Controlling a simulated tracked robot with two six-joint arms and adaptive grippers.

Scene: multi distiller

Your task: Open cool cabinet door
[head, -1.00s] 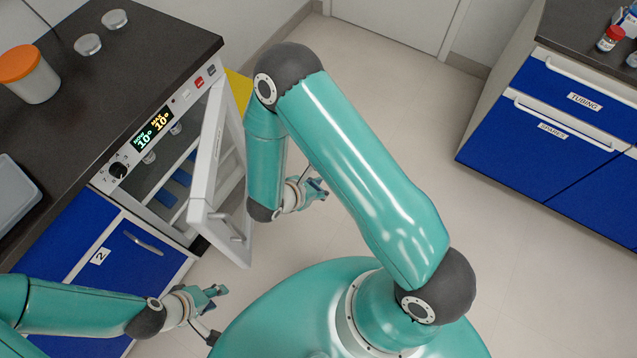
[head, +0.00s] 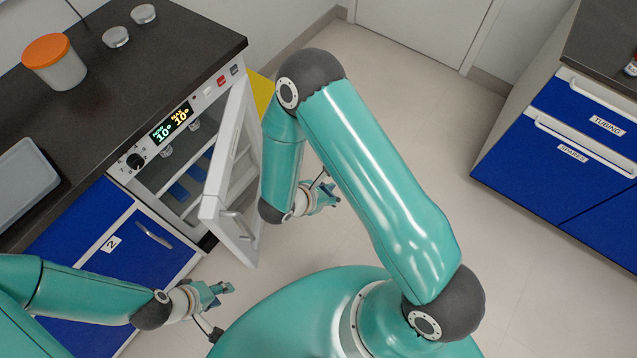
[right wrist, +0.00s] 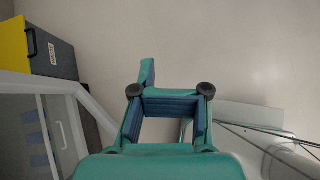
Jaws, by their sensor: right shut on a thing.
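The cool cabinet (head: 150,180) is built in under the dark counter on the left, with a lit display (head: 171,125). Its white-framed door (head: 230,170) stands ajar, swung out toward me, with a handle (head: 240,223) near the lower outer corner. The right wrist view also shows a white-framed glass panel (right wrist: 40,125) at left. My right gripper (head: 325,197) is right of the door, apart from the handle.
The counter (head: 100,100) carries an orange-lidded jar (head: 58,65), two small round dishes and a grey tray (head: 22,185). A blue cupboard (head: 140,255) marked 2 sits below. A yellow item (head: 261,92) is behind the door. Blue drawers (head: 560,155) stand right; open floor lies between.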

